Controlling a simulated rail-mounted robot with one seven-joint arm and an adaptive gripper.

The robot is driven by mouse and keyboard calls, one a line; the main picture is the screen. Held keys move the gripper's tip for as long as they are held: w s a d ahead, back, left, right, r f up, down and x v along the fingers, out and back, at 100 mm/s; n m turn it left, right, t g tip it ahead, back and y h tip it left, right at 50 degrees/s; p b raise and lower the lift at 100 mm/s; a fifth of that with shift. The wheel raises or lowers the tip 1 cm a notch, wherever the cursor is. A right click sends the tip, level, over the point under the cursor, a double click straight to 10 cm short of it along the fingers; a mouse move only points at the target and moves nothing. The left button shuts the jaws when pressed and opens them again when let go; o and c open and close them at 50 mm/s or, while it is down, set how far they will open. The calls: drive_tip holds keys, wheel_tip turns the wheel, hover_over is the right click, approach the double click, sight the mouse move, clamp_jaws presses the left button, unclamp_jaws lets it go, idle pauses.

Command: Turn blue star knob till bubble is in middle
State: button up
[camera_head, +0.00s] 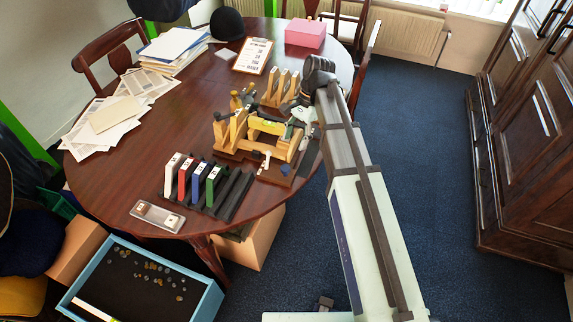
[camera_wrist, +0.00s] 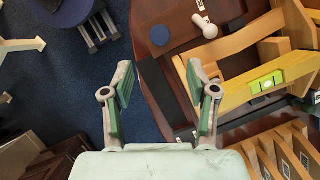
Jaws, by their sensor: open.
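A small dark blue knob (camera_wrist: 160,35) sits on the wooden base near the table edge in the wrist view. It also shows in the head view (camera_head: 286,169); its star shape is too small to make out. A yellow-green level vial (camera_wrist: 266,82) is set on the yellow wooden beam of the fixture (camera_head: 268,126). I cannot tell where its bubble lies. My gripper (camera_wrist: 158,68) is open and empty, with its green-padded fingers apart. The blue knob appears just beyond the fingertips, nearer the right finger, and nothing touches it. In the head view my gripper (camera_head: 298,118) is beside the fixture's right end.
A pale knob (camera_wrist: 205,26) with a label stands close to the blue one. Wooden racks (camera_head: 283,85) stand behind the fixture. A rack of coloured blocks (camera_head: 205,187) stands to the front left. Blue carpet (camera_head: 430,190) is clear right of the table.

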sight(286, 167)
drive_tip(key=p+x, duration=0.1)
drive_tip(key=x, duration=0.9)
drive_tip(key=shift+f, duration=0.35)
clamp_jaws()
